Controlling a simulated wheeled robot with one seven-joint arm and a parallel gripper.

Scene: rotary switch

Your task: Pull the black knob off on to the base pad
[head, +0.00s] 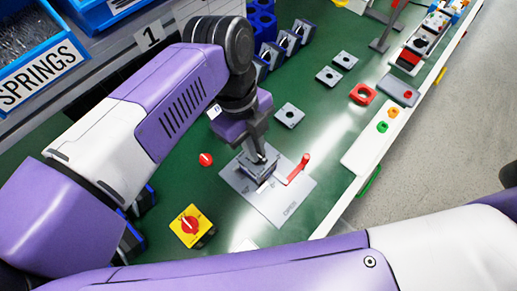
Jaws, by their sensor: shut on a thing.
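My gripper (259,157) points down over a grey switch block (258,171) and is shut on a small dark thing at its top. I take it for the black knob, mostly hidden by the fingers. I cannot tell whether the knob is seated on the block or raised off it. The block stands on the light grey base pad (285,207), which has lettering near its front edge. A red lever (299,168) stands at the block's right side, over the pad.
A yellow box with a red knob (190,226) and a small red knob (206,159) lie left of the pad. Grey square plates (289,115) lie behind. A white strip (367,146) with coloured parts runs along the right edge. Green table is clear around the pad's right side.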

